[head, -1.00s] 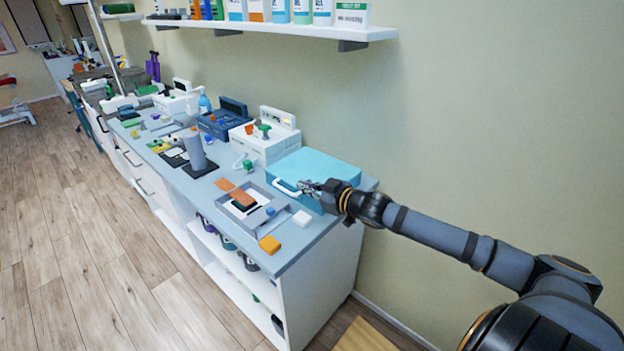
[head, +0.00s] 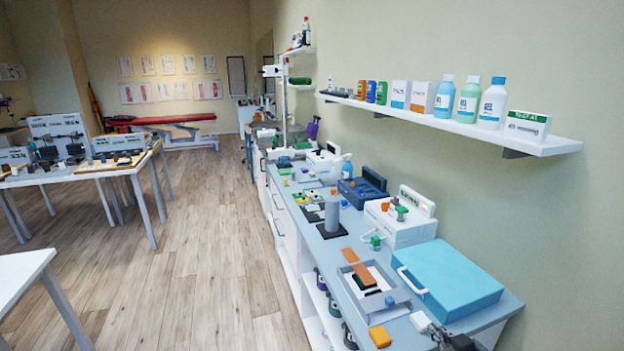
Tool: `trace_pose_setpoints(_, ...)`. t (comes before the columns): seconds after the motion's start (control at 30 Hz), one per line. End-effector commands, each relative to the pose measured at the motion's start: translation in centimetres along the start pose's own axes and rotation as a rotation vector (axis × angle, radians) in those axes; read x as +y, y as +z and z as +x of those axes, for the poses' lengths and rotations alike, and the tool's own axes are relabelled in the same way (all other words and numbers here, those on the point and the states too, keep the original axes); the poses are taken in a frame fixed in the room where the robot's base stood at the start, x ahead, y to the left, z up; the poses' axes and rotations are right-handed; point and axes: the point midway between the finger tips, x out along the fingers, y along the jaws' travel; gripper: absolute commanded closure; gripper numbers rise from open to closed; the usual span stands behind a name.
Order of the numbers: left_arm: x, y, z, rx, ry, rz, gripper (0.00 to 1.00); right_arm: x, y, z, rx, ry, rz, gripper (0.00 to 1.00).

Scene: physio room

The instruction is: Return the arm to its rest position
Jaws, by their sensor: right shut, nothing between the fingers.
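My right gripper (head: 437,331) shows only in part at the bottom edge of the head view. It is shut and holds nothing. It is just in front of the light blue case (head: 452,278) with a white handle, over the near end of the grey-blue counter (head: 388,254). A small white block (head: 420,321) is just left of the fingers; I cannot tell whether they touch it. Most of the right arm is out of the frame. My left gripper is not in view.
A grey tray (head: 402,295) with an orange block and an orange-yellow block (head: 380,337) lie left of the gripper. A white device (head: 398,226) stands behind the case. A wall shelf (head: 470,130) with bottles hangs above.

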Motion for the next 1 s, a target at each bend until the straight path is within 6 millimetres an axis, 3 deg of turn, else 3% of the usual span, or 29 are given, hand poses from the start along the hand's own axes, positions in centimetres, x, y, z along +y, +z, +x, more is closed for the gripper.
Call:
trace_pose_setpoints(0.03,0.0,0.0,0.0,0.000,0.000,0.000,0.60,-1.9,2.4,-1.1,-0.091,0.022,0.033,1.00)
trace_pose_setpoints(0.1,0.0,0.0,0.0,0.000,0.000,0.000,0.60,-3.7,5.2,-2.8,-0.220,0.045,0.047,1.00)
trace_pose_setpoints(0.2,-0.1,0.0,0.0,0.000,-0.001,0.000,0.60,-6.0,8.2,-5.4,-0.378,0.052,0.063,1.00)
trace_pose_setpoints(0.4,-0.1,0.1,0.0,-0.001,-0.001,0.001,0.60,-9.8,11.9,-10.6,-0.630,0.013,0.098,1.00)
trace_pose_setpoints(0.57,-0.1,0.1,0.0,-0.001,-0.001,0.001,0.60,-12.6,13.7,-14.9,-0.805,-0.051,0.131,1.00)
trace_pose_setpoints(0.87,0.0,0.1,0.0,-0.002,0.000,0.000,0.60,-13.5,22.6,-9.3,-0.857,-0.050,0.131,1.00)
trace_pose_setpoints(1.0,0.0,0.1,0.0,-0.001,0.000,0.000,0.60,-14.3,28.4,-7.1,-0.884,-0.049,0.136,1.00)
